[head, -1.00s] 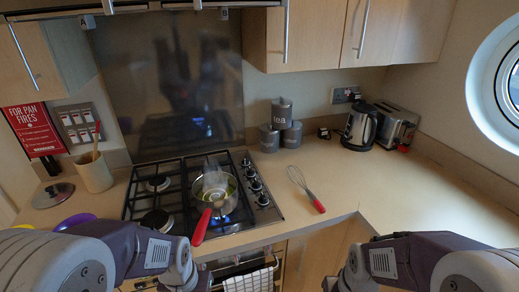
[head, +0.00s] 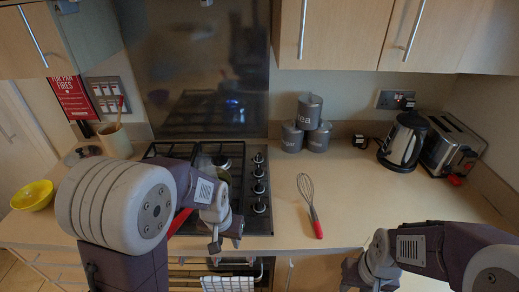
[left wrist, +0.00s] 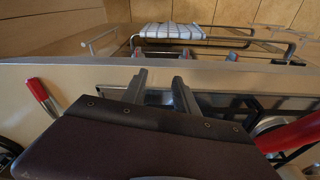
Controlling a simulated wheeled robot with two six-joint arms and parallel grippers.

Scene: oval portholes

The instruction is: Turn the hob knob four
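The black gas hob (head: 262,226) stands on the counter with a column of several dark knobs (head: 258,188) along its right side. I cannot tell which knob is number four. My left gripper (head: 226,243) is low at the hob's front edge, left of and nearer me than the knobs, touching none of them. In the left wrist view its two fingers (left wrist: 159,85) are apart with nothing between them. My left arm hides much of the hob and most of the pan, whose red handle (left wrist: 290,134) shows. My right gripper (head: 365,276) is at the bottom edge, its fingers unclear.
A whisk (head: 310,205) lies on the counter right of the knobs. Grey canisters (head: 292,137), a kettle (head: 403,142) and a toaster (head: 452,148) stand behind. A yellow bowl (head: 32,195) is at left. A checked towel (head: 228,284) hangs below the hob. The counter right of the whisk is clear.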

